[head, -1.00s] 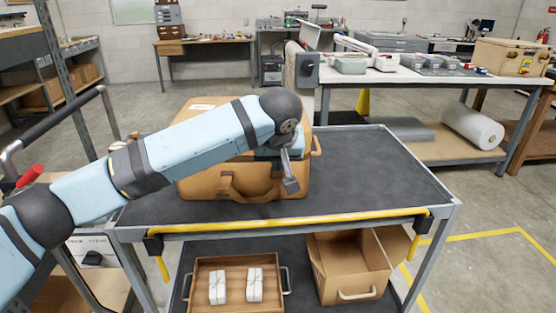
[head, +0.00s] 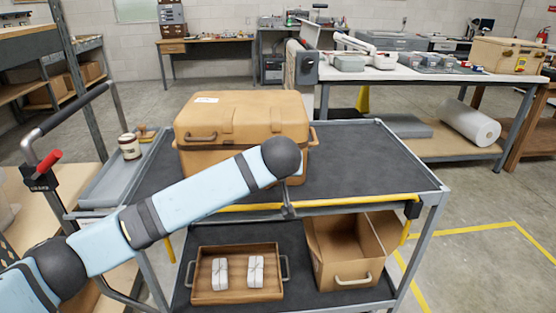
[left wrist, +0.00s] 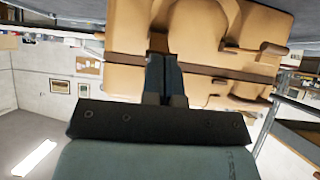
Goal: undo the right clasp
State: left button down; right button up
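The large tan case (head: 245,112) stands closed on the cart's upper deck. My left arm crosses its lower front in the head view and hides the right clasp there. A brown looped fitting (head: 200,136) shows on the left of its front. In the left wrist view the case (left wrist: 205,30) appears upside down, with a dark seam across it. My left gripper (left wrist: 163,58) has its two dark fingers together, pointing at a brown strip (left wrist: 158,42) at the seam, perhaps the clasp. I cannot tell whether they touch it. My right gripper is out of view.
The cart's dark upper deck (head: 375,170) is clear right of the case, with a yellow bar (head: 345,204) along its front. Below are a wooden tray (head: 238,296) with two white bundles and an open cardboard box (head: 345,255). A jar (head: 129,146) stands at left.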

pick_arm(q)
jog(key=shift+s+f+t, duration=0.2)
jog(key=shift+f+t, duration=0.3)
jog(key=shift+f, duration=0.2)
jog(key=shift+s+f+t, duration=0.15)
jog(key=shift+f+t, duration=0.15)
jog(key=shift+t, duration=0.1)
jog(key=shift+s+a+f+t+b, duration=0.15)
jog(key=shift+f+t+b, duration=0.2)
jog(key=shift+f+t, duration=0.45)
jog(key=shift+f, duration=0.35)
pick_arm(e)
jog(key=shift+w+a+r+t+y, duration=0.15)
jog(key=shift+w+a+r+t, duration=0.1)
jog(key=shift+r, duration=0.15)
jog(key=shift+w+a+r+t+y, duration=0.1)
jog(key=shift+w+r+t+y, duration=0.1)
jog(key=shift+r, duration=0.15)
pick_arm(q)
jog(key=shift+s+f, duration=0.1)
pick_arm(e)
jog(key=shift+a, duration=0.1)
